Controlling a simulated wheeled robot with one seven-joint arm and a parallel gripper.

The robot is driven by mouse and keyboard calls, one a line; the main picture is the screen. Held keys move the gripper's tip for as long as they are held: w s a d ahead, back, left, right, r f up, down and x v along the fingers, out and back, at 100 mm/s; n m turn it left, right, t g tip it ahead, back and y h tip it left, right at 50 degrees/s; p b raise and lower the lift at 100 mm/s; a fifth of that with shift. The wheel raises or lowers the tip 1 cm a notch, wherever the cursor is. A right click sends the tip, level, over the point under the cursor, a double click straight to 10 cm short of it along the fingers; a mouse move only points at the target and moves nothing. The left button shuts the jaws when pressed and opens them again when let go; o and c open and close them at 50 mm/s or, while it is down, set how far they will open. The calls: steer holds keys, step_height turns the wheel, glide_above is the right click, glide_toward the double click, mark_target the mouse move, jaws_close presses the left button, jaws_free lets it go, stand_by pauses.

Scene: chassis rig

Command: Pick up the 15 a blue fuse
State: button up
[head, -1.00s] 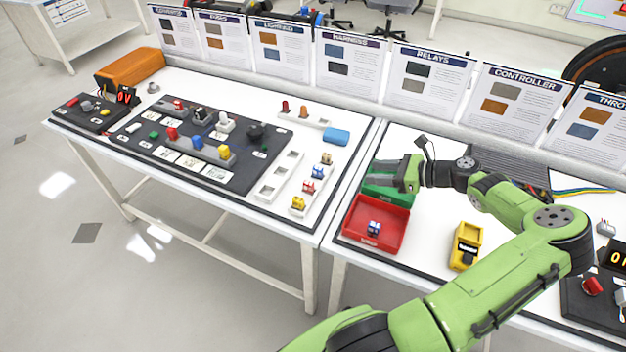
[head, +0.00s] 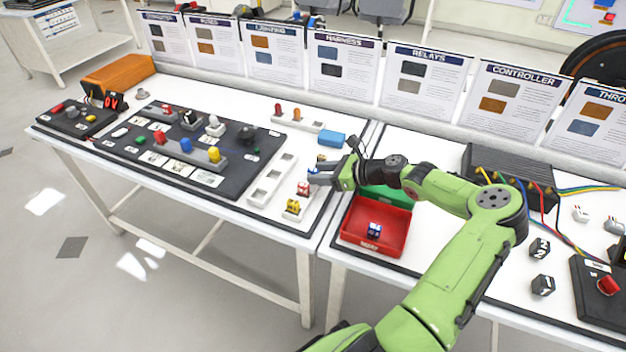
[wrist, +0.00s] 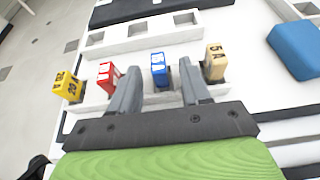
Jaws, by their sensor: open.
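The blue fuse (wrist: 159,70) stands upright in a white rack (wrist: 140,100), seen in the wrist view between the red fuse (wrist: 108,77) and the tan fuse (wrist: 215,62) marked 5A. The yellow fuse (wrist: 68,87) marked 20A is at the far left. My gripper (wrist: 159,75) is open, with one finger on each side of the blue fuse. I cannot tell whether the fingers touch it. In the head view my gripper (head: 318,174) is over the rack at the right end of the left table, partly hiding the blue fuse there.
A red bin (head: 348,238) holding a small blue and white item (head: 374,230) stands right of the rack, with a green bin (head: 385,195) behind it. A blue block (head: 331,139) lies behind the rack. A dark component board (head: 225,178) is to its left.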

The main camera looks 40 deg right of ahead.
steer(key=shift+s+r, duration=0.1)
jaws_close()
